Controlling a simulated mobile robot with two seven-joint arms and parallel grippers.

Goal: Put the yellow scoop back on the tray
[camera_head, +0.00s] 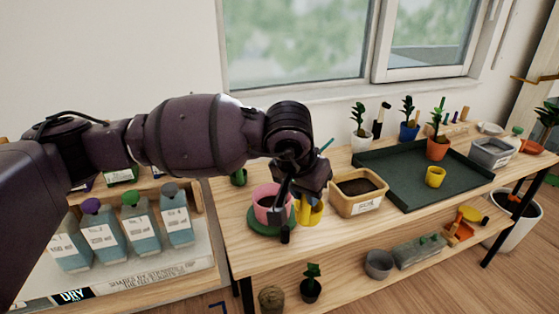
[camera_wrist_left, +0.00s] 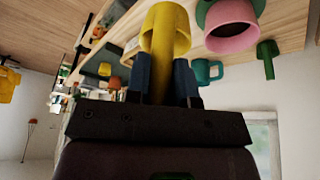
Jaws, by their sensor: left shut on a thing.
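My left gripper (camera_head: 304,196) is shut on the yellow scoop (camera_head: 312,214), above the wooden table beside the pink pot. The gripper and wrist hide part of the scoop in the head view. In the left wrist view the yellow scoop (camera_wrist_left: 166,32) sits between the two dark blue fingers (camera_wrist_left: 163,76), its round cup end beyond the fingertips. The dark green tray (camera_head: 395,170) lies to the right on the same table, apart from the scoop. My right gripper is in neither view.
A pink pot (camera_head: 268,203) on a green saucer and a tan tub of soil (camera_head: 357,197) flank the scoop. A yellow cup (camera_head: 435,177) and an orange pot (camera_head: 437,149) with a plant stand on the tray. The tray's middle is bare.

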